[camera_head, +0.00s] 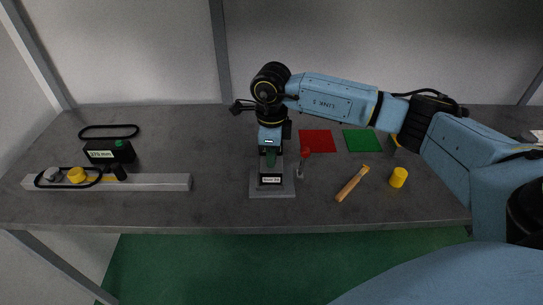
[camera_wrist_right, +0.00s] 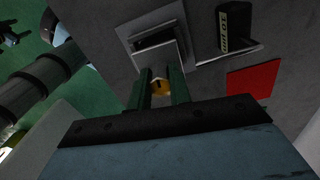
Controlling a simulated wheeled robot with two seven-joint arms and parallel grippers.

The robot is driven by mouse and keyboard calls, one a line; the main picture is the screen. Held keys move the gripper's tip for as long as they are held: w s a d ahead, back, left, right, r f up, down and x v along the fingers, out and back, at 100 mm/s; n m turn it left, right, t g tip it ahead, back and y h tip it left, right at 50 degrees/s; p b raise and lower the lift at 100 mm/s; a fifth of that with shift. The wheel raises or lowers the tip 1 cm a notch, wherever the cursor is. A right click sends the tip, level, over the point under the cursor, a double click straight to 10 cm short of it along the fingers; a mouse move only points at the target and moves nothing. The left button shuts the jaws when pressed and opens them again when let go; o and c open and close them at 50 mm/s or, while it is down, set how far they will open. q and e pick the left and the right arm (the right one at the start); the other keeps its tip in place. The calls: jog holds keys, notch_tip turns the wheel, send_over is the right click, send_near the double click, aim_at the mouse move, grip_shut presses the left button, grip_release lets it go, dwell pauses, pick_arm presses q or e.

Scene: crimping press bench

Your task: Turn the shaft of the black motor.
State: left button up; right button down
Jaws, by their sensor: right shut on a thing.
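The black motor (camera_head: 271,181) stands on a grey base plate (camera_head: 258,193) at the middle front of the bench, with a small white label on its front. My right gripper (camera_head: 270,158) points down over it with dark green fingers. In the right wrist view, my right gripper (camera_wrist_right: 160,82) is shut on a small yellow round part with a dark mark (camera_wrist_right: 161,88), which appears to be the shaft end. The fingers and hand hide most of the motor's top from the head camera. My left gripper is not in view.
A red-tipped lever (camera_head: 304,155) stands close right of the motor. Red (camera_head: 317,141) and green (camera_head: 362,140) squares lie behind. A wooden-handled tool (camera_head: 352,184) and yellow cylinder (camera_head: 398,177) lie right. A grey rail (camera_head: 150,183) and black box (camera_head: 108,152) are left.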

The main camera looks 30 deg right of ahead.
jog(key=shift+n, duration=0.3)
jog(key=c, duration=1.3)
grip_release()
notch_tip(320, 180, up, 14)
jog(key=shift+f+b, duration=0.25)
jog(key=shift+b, duration=0.1)
